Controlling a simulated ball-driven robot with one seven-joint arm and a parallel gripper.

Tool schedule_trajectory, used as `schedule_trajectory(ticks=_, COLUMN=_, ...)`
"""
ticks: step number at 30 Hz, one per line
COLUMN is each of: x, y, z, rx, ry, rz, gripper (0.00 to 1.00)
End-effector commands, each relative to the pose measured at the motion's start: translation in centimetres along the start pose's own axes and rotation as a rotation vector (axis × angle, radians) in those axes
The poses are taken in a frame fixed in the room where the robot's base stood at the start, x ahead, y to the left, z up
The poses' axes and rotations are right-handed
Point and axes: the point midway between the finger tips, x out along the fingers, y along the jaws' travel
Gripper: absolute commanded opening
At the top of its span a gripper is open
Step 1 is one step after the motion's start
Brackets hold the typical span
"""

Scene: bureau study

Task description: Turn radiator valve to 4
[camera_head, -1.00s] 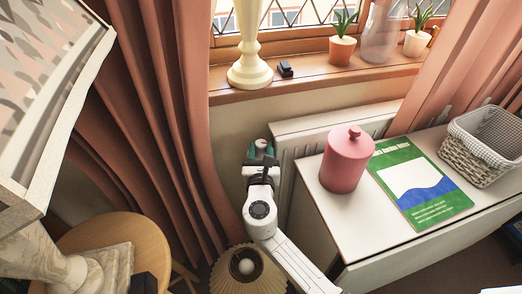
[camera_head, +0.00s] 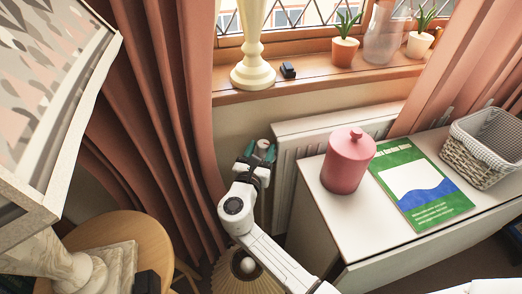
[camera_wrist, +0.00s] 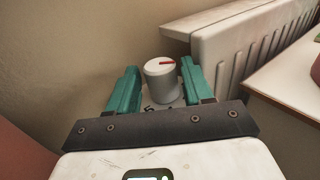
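The radiator valve is a white round knob (camera_wrist: 160,84) with a red mark on its top, pointing right in the wrist view. Partly hidden dark numerals show at its near base; one looks like a 5. In the head view the knob (camera_head: 265,146) is small at the radiator's left end. My gripper (camera_wrist: 158,66) has two green fingers, open, one on each side of the knob. The right finger is close to the knob; a wider gap shows on the left. I cannot tell whether either finger touches it. The gripper also shows in the head view (camera_head: 262,150).
The white radiator (camera_head: 330,128) runs right from the valve below the window sill (camera_head: 310,88). A white table (camera_head: 325,205) with a pink canister (camera_head: 347,165) stands to the right. A pink curtain (camera_head: 165,110) hangs close on the left. A pleated lampshade (camera_head: 235,275) is below.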

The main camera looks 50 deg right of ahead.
Motion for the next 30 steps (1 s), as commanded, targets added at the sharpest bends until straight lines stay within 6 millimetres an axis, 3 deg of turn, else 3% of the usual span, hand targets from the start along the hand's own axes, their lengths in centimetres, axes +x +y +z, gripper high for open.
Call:
schedule_trajectory(ticks=10, x=-1.1, y=0.1, z=0.1, rx=-0.001, ry=0.0, rz=0.004, gripper=0.5)
schedule_trajectory(ticks=24, x=-9.3, y=0.1, z=0.0, rx=-0.002, ry=0.0, rz=0.004, gripper=0.5)
schedule_trajectory(ticks=30, x=-10.7, y=0.0, z=0.0, rx=0.0, ry=0.0, rz=0.001, gripper=0.5)
